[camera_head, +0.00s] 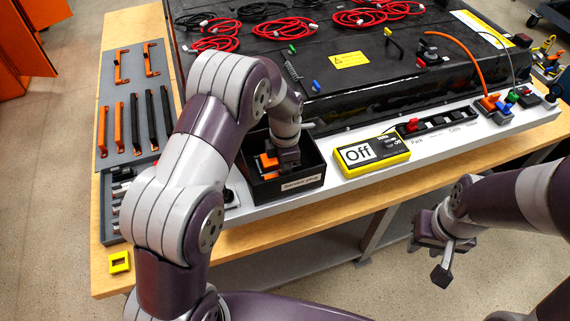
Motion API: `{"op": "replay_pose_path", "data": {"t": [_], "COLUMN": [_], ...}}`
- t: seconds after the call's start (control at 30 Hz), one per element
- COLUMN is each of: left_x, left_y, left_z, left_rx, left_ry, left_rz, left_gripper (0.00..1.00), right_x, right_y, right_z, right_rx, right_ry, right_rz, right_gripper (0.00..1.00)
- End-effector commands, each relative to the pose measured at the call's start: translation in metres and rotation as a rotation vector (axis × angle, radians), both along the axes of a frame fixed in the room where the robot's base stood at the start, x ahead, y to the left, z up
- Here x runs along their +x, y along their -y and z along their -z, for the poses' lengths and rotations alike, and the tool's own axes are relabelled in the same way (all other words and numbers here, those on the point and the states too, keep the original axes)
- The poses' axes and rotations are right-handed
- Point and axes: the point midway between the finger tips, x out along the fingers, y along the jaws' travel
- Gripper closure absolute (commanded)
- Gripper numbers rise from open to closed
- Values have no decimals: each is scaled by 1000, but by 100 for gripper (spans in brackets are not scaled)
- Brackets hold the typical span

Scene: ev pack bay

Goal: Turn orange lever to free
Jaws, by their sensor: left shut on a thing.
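A small orange and black part (266,163) sits inside a black open box (305,184) labelled "Service plug", at the middle front of the bench. My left gripper (280,161) reaches down into the box and is shut on this part. The gripper and wrist hide much of the part, so I cannot tell how its lever is turned or see any "free" mark. My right gripper (441,249) is open and empty, in front of the bench at the lower right.
A yellow box (373,155) reading "Off" stands right of the black box. Further right are a switch strip (440,124) and an orange connector (492,107). The dark battery pack (330,75) with coiled cables lies behind. Orange and black bars (134,120) lie left.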

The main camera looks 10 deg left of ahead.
Motion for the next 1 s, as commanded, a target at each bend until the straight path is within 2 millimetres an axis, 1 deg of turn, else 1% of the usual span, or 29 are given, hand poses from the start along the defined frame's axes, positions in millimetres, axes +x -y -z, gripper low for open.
{"op": "replay_pose_path", "data": {"t": [0.03,0.3,0.8,0.83,0.87,0.9,1.0], "left_x": [2,3,3,3,3,3,2], "left_y": [0,0,0,0,0,0,0], "left_z": [-3,-3,-3,-3,-3,-3,-2], "left_rx": [-1,-1,-2,-2,-2,-1,-1], "left_ry": [7,9,10,10,10,10,8], "left_rz": [-19,-98,-117,-117,-117,-117,-116], "left_gripper": [100,100,100,86,77,64,64], "right_x": [0,0,0,0,0,0,0], "right_y": [0,0,0,0,0,0,0], "right_z": [-1,-1,-1,-1,-1,-1,-1], "right_rx": [0,0,0,0,0,0,0], "right_ry": [0,0,0,0,0,0,0], "right_rz": [0,0,0,0,0,0,0], "right_gripper": [64,64,64,64,64,64,64]}}
